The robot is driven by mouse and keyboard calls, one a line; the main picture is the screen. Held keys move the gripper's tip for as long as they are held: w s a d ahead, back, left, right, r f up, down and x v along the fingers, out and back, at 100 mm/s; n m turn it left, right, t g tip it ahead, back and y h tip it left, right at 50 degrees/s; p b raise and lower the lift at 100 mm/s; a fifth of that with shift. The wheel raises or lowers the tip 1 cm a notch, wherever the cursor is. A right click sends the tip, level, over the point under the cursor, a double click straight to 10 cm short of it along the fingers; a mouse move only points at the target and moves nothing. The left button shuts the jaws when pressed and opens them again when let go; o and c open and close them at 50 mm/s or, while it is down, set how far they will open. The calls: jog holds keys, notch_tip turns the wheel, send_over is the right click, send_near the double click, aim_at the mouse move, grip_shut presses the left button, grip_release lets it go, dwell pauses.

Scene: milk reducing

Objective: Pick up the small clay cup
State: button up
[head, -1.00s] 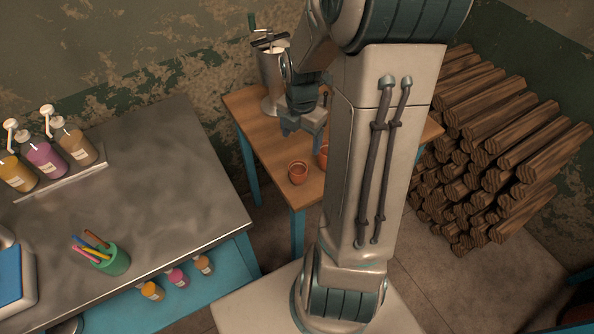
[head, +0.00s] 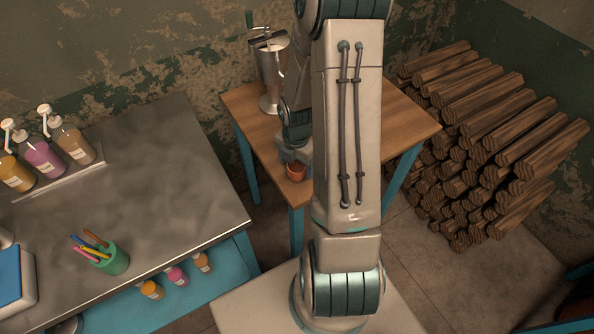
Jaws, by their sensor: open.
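A small orange-brown clay cup (head: 296,172) stands upright near the front edge of the wooden table (head: 254,118). My gripper (head: 293,158) is open, right at the cup's far side and close above its rim. Its fingertips are small and partly hidden, so I cannot tell whether they touch the cup. My arm covers the middle of the table, and the second clay cup's place is hidden behind it.
A metal canister with a crank (head: 270,75) stands at the table's back left, close to my arm. A metal counter (head: 160,200) with pump bottles (head: 42,158) and a green pen cup (head: 113,260) is at left. Stacked logs (head: 490,140) fill the right.

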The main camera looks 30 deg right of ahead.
jog(key=shift+f, duration=0.7)
jog(key=c, duration=1.1)
jog(key=shift+o, duration=0.2)
jog(key=shift+r, duration=0.1)
notch_tip(320, 180, up, 10)
